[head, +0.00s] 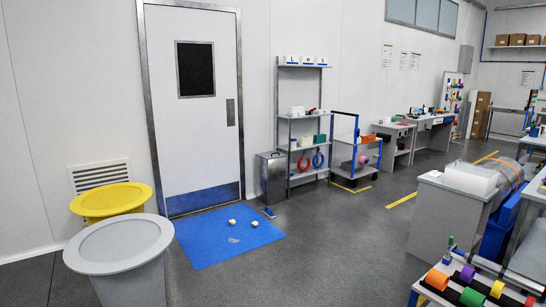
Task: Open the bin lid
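A tall grey metal bin (271,178) stands on the floor between the white door and the shelf rack. Its top looks closed, with a small handle-like part on it. A round yellow bin (112,197) and a round light grey bin (119,243) stand at the lower left. Each has a wide rim around a flat, slightly recessed top; I cannot tell whether these tops are separate lids. The grey bin partly hides the yellow one. Neither of my grippers is in view.
A small blue object (268,212) lies near the metal bin. A shelf rack (303,130) and cart (357,150) stand right of it. The middle floor is clear; a grey cabinet (445,215) stands right.

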